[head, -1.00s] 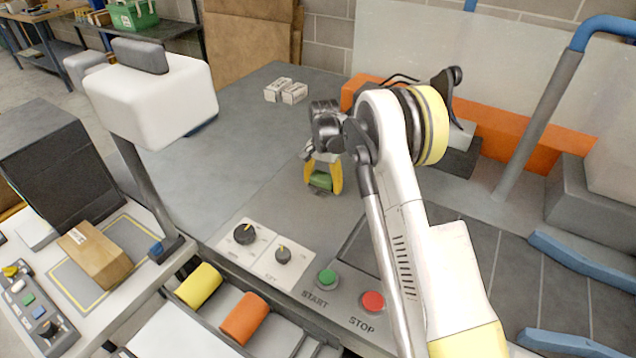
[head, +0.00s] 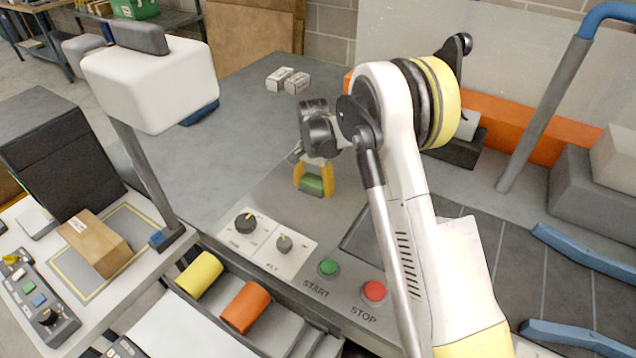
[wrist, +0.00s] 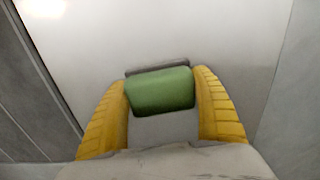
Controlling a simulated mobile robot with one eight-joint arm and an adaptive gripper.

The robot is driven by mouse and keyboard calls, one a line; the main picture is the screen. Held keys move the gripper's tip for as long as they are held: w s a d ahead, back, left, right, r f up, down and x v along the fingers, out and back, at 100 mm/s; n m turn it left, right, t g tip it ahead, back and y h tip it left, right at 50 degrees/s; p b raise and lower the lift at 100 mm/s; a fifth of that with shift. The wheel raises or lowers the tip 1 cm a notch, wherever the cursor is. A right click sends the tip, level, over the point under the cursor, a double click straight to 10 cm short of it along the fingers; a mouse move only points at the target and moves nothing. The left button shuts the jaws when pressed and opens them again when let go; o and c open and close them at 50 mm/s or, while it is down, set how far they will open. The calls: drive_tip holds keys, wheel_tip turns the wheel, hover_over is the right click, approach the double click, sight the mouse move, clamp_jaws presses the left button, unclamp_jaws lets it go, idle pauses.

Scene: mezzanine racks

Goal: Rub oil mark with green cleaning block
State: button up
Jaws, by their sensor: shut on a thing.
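My gripper (head: 314,180) has yellow fingers and is shut on the green cleaning block (head: 312,185). It holds the block low over the grey machine top, behind the knob panel. In the wrist view the green block (wrist: 162,92) sits between the two yellow fingers, with a grey edge along its far side. I cannot tell whether the block touches the surface. I make out no oil mark in either view; the block, fingers or arm may hide it.
Two small boxes (head: 297,83) stand farther back. A blue-topped post (head: 540,125) rises at right. The grey surface left of my gripper is clear.

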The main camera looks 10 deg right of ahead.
sight(304, 201)
drive_tip(key=shift+s+a+b, duration=0.5)
drive_tip(key=shift+s+a, duration=1.4)
drive_tip(key=shift+s, duration=0.1)
drive_tip(key=shift+w+d, duration=4.3)
drive_tip(key=shift+w, duration=0.05)
drive_tip(key=shift+r+p, duration=1.35)
drive_tip(key=shift+r, duration=1.65)
drive_tip(key=shift+r, duration=0.1)
drive_tip(key=shift+r+p, duration=0.75)
drive_tip(key=shift+r, duration=0.7)
